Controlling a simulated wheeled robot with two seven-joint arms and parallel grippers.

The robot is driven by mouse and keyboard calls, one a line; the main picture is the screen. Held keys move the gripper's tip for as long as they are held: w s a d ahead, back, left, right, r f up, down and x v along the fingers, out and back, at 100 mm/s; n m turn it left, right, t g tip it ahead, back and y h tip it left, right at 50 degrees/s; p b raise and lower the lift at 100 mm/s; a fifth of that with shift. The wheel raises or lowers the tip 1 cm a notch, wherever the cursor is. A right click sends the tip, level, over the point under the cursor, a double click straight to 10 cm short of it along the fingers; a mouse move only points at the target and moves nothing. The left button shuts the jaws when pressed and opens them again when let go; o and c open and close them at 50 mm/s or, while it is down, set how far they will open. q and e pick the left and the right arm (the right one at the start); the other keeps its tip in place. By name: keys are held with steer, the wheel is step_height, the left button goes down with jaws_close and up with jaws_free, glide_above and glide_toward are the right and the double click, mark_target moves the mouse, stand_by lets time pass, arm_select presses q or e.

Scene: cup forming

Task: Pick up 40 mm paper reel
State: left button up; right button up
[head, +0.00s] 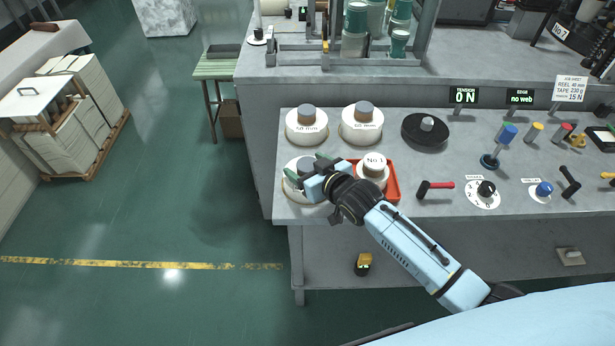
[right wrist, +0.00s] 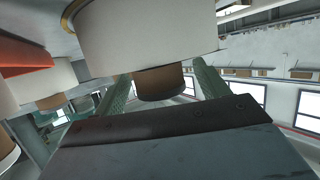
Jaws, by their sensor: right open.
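A white paper reel (head: 297,192) stands at the table's front left corner. My left gripper is out of view.
A red tray (head: 393,190) right of my gripper holds a reel marked No.1 (head: 374,171). A job sheet (head: 570,89) reads REEL 40 mm. The table's left edge is close.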

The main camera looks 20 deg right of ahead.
steer(key=shift+c, duration=0.4)
steer(key=c, duration=1.2)
steer(key=shift+r, duration=0.15)
